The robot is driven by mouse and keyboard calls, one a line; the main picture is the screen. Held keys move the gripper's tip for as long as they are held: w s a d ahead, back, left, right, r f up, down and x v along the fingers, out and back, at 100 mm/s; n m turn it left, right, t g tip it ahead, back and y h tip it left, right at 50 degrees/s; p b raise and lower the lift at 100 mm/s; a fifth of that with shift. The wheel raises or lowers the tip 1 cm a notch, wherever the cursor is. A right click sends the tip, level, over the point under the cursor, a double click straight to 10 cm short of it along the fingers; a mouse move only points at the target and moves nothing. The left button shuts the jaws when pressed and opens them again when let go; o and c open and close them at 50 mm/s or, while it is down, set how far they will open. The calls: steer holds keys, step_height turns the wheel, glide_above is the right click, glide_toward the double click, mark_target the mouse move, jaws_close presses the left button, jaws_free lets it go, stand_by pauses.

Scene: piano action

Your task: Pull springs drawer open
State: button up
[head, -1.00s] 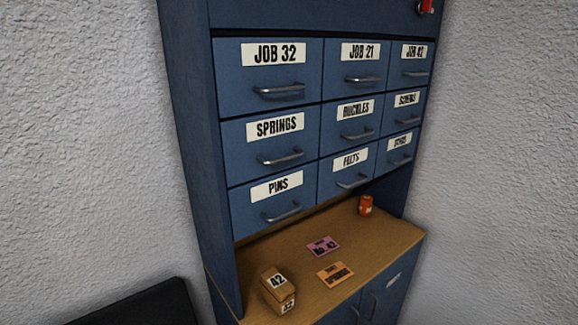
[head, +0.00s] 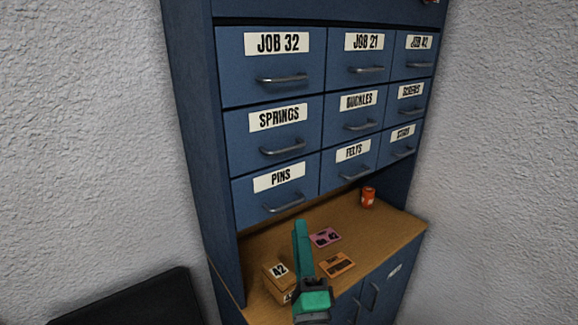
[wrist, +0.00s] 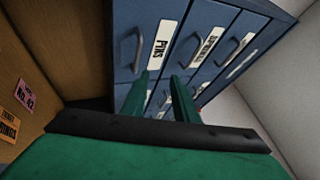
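The springs drawer (head: 238,146) is the middle-row drawer at the left of the blue cabinet in the head view. It is shut, flush with its neighbours, with a white SPRINGS label and a grey bar handle (head: 283,147). My gripper (head: 300,225), with teal fingers, is below the springs handle and in front of the wooden ledge, apart from the drawers. In the wrist view my gripper (wrist: 161,75) is open and empty, its two fingers spread toward the drawer fronts.
The pins drawer (head: 240,205) is directly below, also shut. A black surface (head: 140,305) is at lower left.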

step_height(320, 180, up, 9)
steer(key=w+m+t+y, duration=0.1)
steer(key=x, duration=1)
steer(key=shift+w+a, duration=0.35)
steer(key=shift+a, duration=0.05)
jaws_close()
stand_by(0.9)
